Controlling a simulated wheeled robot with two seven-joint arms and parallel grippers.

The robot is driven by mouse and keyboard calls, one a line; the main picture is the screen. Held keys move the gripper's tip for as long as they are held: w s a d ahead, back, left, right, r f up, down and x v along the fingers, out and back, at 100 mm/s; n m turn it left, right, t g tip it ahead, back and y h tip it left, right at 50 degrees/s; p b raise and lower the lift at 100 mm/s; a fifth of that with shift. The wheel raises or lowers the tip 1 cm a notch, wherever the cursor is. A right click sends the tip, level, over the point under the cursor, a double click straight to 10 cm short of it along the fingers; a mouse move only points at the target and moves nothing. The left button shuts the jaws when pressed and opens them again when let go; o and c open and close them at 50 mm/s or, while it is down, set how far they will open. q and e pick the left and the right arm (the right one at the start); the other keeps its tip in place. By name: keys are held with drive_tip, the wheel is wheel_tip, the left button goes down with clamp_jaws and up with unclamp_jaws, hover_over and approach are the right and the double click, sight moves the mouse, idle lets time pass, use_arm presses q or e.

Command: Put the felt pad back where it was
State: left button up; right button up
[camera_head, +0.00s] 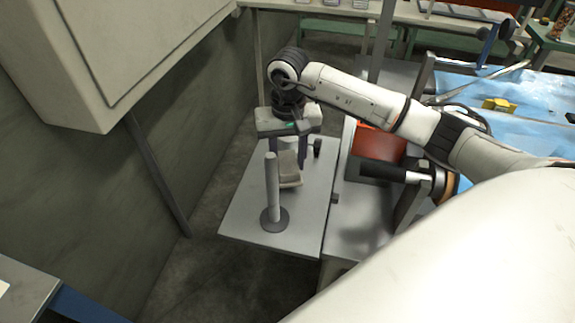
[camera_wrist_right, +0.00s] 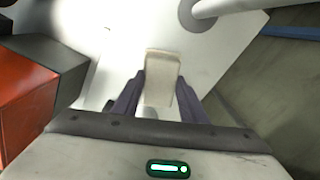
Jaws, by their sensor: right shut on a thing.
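The felt pad (camera_head: 289,166) is a small beige-grey block over the light grey board (camera_head: 243,222), just behind the upright post. My right gripper (camera_head: 288,153) reaches down from above and is shut on the pad. In the right wrist view the pad (camera_wrist_right: 162,70) sits between the two dark fingers (camera_wrist_right: 158,92), its far part sticking out past them. I cannot tell whether its underside touches the board. My left gripper is not in view.
A pale upright post (camera_head: 272,185) on a dark round base stands on the board close in front of the pad. A red bin (camera_head: 378,143) is right of the board. A white cabinet (camera_head: 110,50) overhangs at left. The board's front left is bare.

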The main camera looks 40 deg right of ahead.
sight(288, 163)
drive_tip(key=shift+f, duration=1.4)
drive_tip(key=o, duration=1)
drive_tip(key=shift+r, duration=0.1)
wheel_tip(288, 163, up, 12)
drive_tip(key=shift+r+b, duration=0.15)
drive_tip(key=shift+b, duration=0.2)
